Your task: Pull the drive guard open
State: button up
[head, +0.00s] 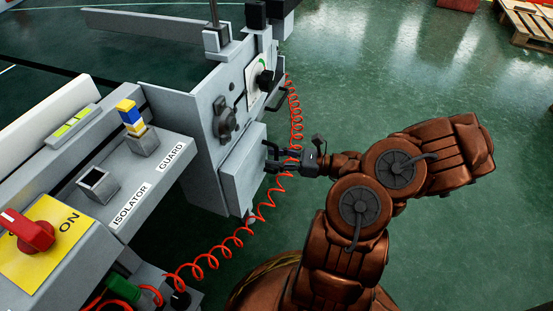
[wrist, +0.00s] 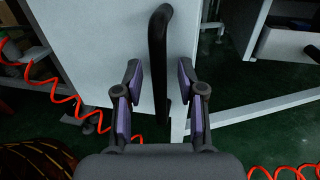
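The drive guard (head: 243,172) appears to be the light grey box panel on the side of the conveyor frame. It looks closed against the frame. In the wrist view it is the pale flat panel (wrist: 95,45), with a black upright bar handle (wrist: 158,50) at its right edge. My gripper (head: 276,157) is level with the guard's outer face. In the wrist view my gripper (wrist: 160,88) is open, with one purple-padded finger on each side of the handle. Gaps show between the handle and both fingers. The handle is hard to make out in the head view.
A coiled red cable (head: 210,258) hangs below and behind my gripper. A ledge at left carries a red rotary switch (head: 28,231), an empty isolator socket (head: 96,182) and a blue-and-yellow key piece (head: 130,115) by the GUARD label. Open green floor lies to the right.

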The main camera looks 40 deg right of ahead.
jog(key=shift+c, duration=0.2)
grip_shut()
dwell(0.4)
